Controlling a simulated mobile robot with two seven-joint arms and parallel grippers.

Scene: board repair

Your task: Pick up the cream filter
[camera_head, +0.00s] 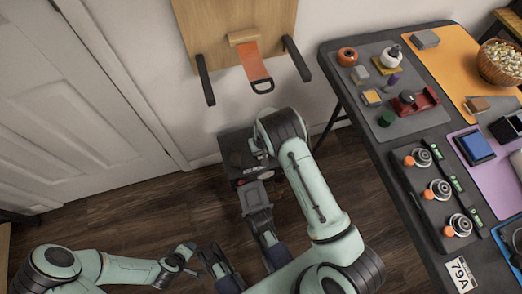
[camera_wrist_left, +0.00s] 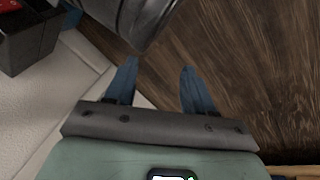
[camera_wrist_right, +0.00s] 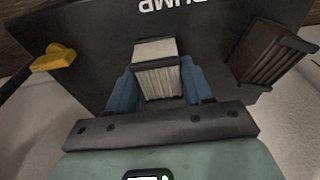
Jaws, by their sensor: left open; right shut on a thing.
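The cream filter (camera_wrist_right: 157,68) is a pale, ribbed block in a dark frame. In the right wrist view it sits between the blue fingers of my right gripper (camera_wrist_right: 157,85), which is shut on it. Behind it is the dark pump box (camera_wrist_right: 100,75), with part of the word PUMP showing. I cannot tell whether the filter is clear of the box. In the head view the box (camera_head: 232,150) stands on the floor by the wall, and my arm hides the right gripper and filter. My left gripper (camera_wrist_left: 160,78) is open and empty, above the floor.
A brown ribbed filter (camera_wrist_right: 268,52) is at the box's right side and a yellow knob (camera_wrist_right: 55,58) at its left. The dark workbench (camera_head: 415,215) on the right holds parts and mats. A wooden wall board (camera_head: 225,20) has an orange strap (camera_head: 254,62).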

